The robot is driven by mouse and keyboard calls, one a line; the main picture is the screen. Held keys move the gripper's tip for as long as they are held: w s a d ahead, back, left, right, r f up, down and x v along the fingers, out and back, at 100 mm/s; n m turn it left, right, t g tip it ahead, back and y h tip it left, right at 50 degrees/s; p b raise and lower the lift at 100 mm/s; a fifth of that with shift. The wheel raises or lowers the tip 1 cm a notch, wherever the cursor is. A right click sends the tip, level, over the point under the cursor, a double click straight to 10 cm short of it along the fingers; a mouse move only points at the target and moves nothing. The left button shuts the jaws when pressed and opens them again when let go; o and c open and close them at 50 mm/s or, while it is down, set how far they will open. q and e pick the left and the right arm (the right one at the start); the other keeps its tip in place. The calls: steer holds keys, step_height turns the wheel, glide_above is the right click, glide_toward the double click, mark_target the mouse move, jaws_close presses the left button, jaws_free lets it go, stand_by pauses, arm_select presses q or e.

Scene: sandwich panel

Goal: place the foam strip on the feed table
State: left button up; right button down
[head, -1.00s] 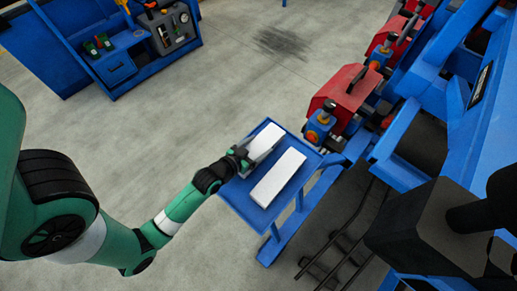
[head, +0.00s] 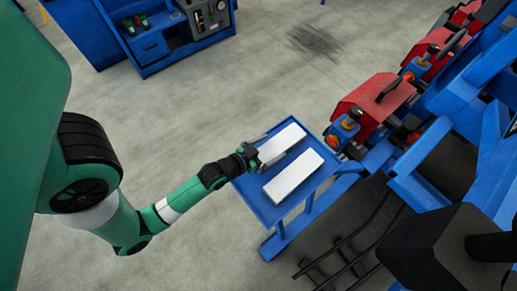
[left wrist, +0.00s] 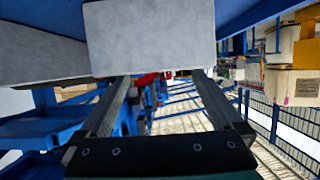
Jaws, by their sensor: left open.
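Two white foam strips lie side by side on the small blue feed table (head: 245,196). The far strip (head: 284,142) has its left end at my left gripper (head: 268,152). The near strip (head: 294,176) lies parallel with a gap between. My left gripper is open, its fingers spread at the far strip's end. In the left wrist view, the far strip's pale end (left wrist: 150,38) fills the top middle, above and between the two fingers (left wrist: 160,82). Another pale block, seemingly the near strip (left wrist: 42,55), shows at left. My right gripper is not in view.
Red and blue machine units (head: 372,100) stand just right of the table. A blue workbench (head: 165,40) with a gauge panel stands at the back left. Open grey floor (head: 265,85) lies behind the table.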

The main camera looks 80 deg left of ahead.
arm_select(q)
steer(key=p+v, duration=0.1)
steer(key=v, duration=0.7)
steer(key=shift+s+r, duration=0.1)
steer(key=shift+r, duration=0.05)
